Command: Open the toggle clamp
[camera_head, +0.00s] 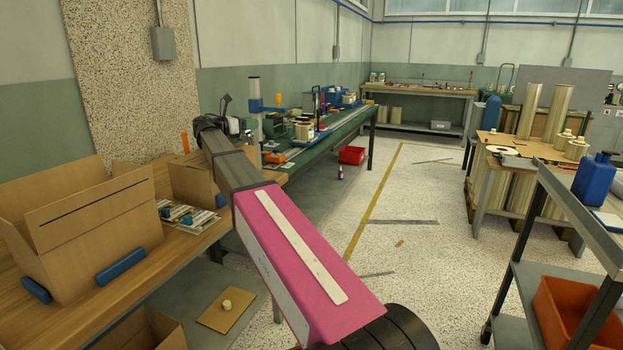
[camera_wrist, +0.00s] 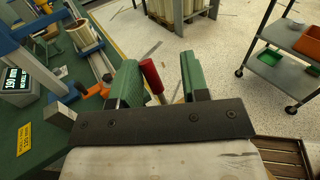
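The toggle clamp shows in the wrist view as a red handle (camera_wrist: 152,76) standing up between the two green fingers of my gripper (camera_wrist: 158,62). The handle is close to the left finger, with a clear gap to the right finger. I cannot tell whether it touches the left finger. The gripper is open. The clamp's base and jaw are hidden behind the dark gripper bracket. In the head view my arm reaches to the green workbench (camera_head: 335,135), and the clamp cannot be made out there.
In the wrist view, an orange part (camera_wrist: 95,90), a beige spool (camera_wrist: 84,36), a blue frame (camera_wrist: 25,55) and a display box (camera_wrist: 18,82) stand left of the gripper. In the head view, open cardboard boxes (camera_head: 95,235) sit on the wooden table at left.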

